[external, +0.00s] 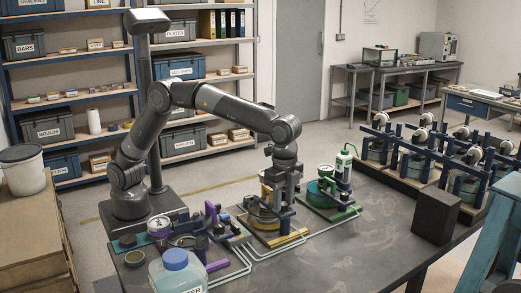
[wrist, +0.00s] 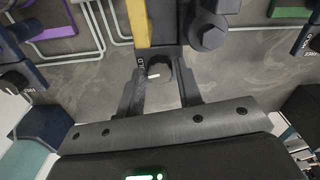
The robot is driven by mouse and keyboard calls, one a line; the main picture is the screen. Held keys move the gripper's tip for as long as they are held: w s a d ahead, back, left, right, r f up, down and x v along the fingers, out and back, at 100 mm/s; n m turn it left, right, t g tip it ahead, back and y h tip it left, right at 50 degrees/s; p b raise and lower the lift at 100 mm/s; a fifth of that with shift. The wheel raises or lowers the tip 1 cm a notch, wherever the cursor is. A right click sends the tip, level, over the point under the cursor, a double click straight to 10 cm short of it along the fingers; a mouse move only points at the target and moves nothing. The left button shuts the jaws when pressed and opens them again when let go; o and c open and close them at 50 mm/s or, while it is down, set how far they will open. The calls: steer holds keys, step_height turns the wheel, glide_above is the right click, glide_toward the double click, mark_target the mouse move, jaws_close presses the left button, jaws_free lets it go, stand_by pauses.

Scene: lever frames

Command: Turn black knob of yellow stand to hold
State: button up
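The yellow stand (external: 288,242) is the middle one of three on the dark bench, and its yellow bar (wrist: 138,22) shows at the top of the wrist view. My gripper (external: 279,190) is over this stand in the external view, partly covering it. In the wrist view, my gripper (wrist: 161,82) has its two fingers apart, one on each side of a black knob (wrist: 160,68) with a short white mark. I cannot tell if the fingers touch the knob. Small lettering stands left of the knob, too small to read surely.
A purple stand (external: 160,224) is to the left and a green stand (external: 330,213) to the right, both close by. Pale tubes (external: 240,262) run along the bench in front. A black block (external: 436,215) stands at the right, with bare bench before it.

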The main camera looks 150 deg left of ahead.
mark_target(283, 203)
step_height(283, 203, up, 11)
steer(key=shift+f, duration=0.15)
stand_by(0.5)
